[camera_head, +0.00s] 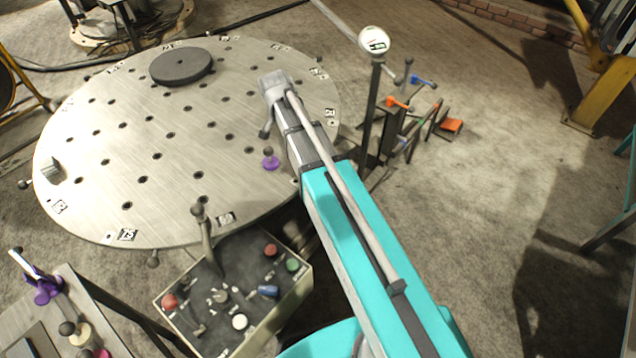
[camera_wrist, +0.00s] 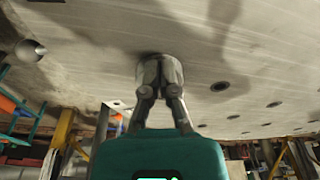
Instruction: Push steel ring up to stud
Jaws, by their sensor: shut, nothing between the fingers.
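In the wrist view my gripper (camera_wrist: 152,76) is shut, with its fingertips close together at the tabletop. A shiny metal knob (camera_wrist: 29,50) at the left may be the stud; I cannot tell for sure. In the head view my arm reaches over the right part of the round table (camera_head: 110,190) and hides the fingertips and the ring.
A dark disc (camera_head: 181,66) lies on the table's far side. A purple-based knob (camera_head: 269,162) stands left of my arm. A grey block (camera_head: 53,171) is near the left rim. A control box (camera_head: 240,300) stands in front; a dial gauge (camera_head: 374,40) rises at right.

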